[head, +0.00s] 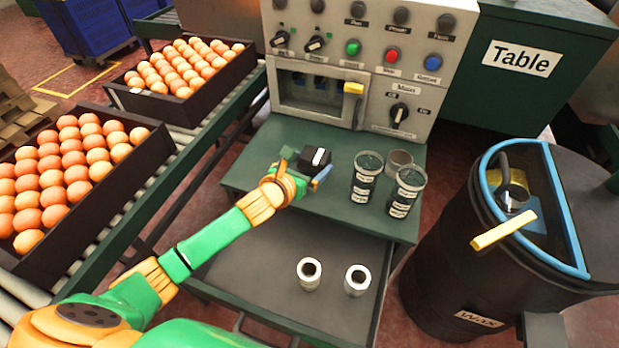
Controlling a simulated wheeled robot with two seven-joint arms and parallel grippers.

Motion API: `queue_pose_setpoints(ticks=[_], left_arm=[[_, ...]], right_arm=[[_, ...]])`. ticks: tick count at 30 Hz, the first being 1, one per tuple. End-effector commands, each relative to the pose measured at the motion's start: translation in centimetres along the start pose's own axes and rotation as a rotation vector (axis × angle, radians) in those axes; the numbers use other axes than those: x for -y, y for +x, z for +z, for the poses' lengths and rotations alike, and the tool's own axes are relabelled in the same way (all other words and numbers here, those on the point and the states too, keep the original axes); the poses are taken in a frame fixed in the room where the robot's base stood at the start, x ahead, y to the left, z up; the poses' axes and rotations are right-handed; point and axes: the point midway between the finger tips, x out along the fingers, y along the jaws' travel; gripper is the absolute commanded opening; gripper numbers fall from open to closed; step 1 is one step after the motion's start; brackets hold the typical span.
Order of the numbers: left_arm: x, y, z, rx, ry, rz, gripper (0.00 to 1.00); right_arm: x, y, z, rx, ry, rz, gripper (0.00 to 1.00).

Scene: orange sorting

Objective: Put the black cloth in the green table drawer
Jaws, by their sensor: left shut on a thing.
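The black cloth (311,156) shows as a small dark, block-like bundle with a white patch on it. My left gripper (304,169) is shut on it just above the left part of the green table top (240,172). I cannot tell whether the bundle touches the table. The green table drawer (262,252) is pulled open below the table's front edge, in front of and below the gripper. Two white cylinders (309,273) (357,280) with dark holes stand in the drawer. Its left part is partly hidden by my left arm. My right gripper is not in view.
A control panel (370,60) rises behind. A black wax barrel (430,265) stands right; crates of oranges (150,165) (240,63) sit on a conveyor at left.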

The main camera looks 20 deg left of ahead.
Motion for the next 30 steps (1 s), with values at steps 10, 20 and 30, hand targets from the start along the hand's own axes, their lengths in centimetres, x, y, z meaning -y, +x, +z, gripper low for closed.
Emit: queue_pose_setpoints(ticks=[10, 20, 30], left_arm=[[0.1, 1.0, -2.7, -0.003, 0.000, 0.000, 0.42], [0.1, 1.0, -2.9, -0.003, 0.001, 0.000, 1.00], [0.1, -3.6, -2.4, -0.005, 0.004, -0.001, 1.00]], right_arm=[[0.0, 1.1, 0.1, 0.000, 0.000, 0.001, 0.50], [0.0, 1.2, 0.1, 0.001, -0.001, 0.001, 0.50], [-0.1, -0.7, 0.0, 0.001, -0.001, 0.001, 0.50]])
